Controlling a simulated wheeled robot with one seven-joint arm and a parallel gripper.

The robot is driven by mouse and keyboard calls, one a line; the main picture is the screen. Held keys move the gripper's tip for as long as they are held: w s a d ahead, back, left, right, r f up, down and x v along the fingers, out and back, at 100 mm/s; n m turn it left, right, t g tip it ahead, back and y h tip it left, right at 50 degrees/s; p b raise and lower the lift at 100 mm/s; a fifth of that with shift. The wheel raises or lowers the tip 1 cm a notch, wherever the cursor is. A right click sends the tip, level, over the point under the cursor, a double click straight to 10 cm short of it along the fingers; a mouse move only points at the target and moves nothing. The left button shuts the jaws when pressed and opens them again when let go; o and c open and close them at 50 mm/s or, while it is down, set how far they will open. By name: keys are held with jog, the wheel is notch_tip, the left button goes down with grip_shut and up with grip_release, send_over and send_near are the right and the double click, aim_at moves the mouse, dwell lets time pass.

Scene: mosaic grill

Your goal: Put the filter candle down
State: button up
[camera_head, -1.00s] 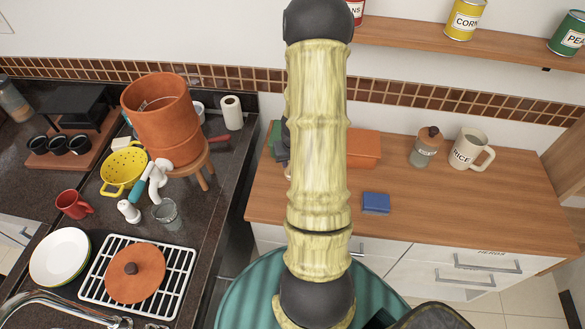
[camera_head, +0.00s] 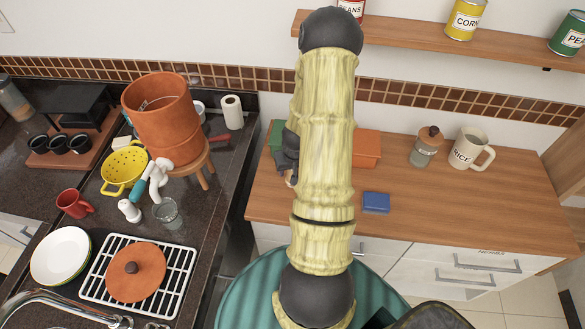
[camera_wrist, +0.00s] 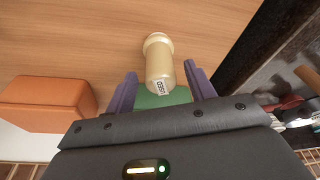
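The filter candle (camera_wrist: 160,65) is a cream cylinder with a rounded cap and a small printed label. In the wrist view it lies between the two purple fingers of my gripper (camera_wrist: 161,85). A gap shows on each side of it, so the gripper looks open around it. Wood counter (camera_wrist: 90,50) shows beyond the candle, and a green surface (camera_wrist: 165,98) shows beside its near end. I cannot tell whether the candle touches the counter. In the head view my arm hides most of the gripper.
An orange box (camera_wrist: 45,103) stands close by on the wooden counter (camera_head: 450,205). A blue sponge (camera_head: 376,202), glass jar (camera_head: 425,150) and rice mug (camera_head: 470,150) stand to the right. The wooden counter's front is mostly clear.

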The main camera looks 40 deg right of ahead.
jog(key=v, duration=1.2)
jog(key=shift+b, duration=0.4)
jog(key=shift+a+r, duration=0.1)
dwell(0.4)
jog(key=s+a+r+n, duration=0.1)
jog(key=a+r, duration=0.2)
jog(key=a, duration=0.5)
jog(key=s+a+r+n, duration=0.1)
jog(key=a+r+n, duration=0.1)
jog(key=a, duration=0.6)
jog(key=s+a+r+n+y, duration=0.1)
jog(key=a+r, duration=0.3)
jog(key=a, duration=0.4)
jog(key=shift+s+n, duration=0.5)
jog(key=shift+n, duration=0.2)
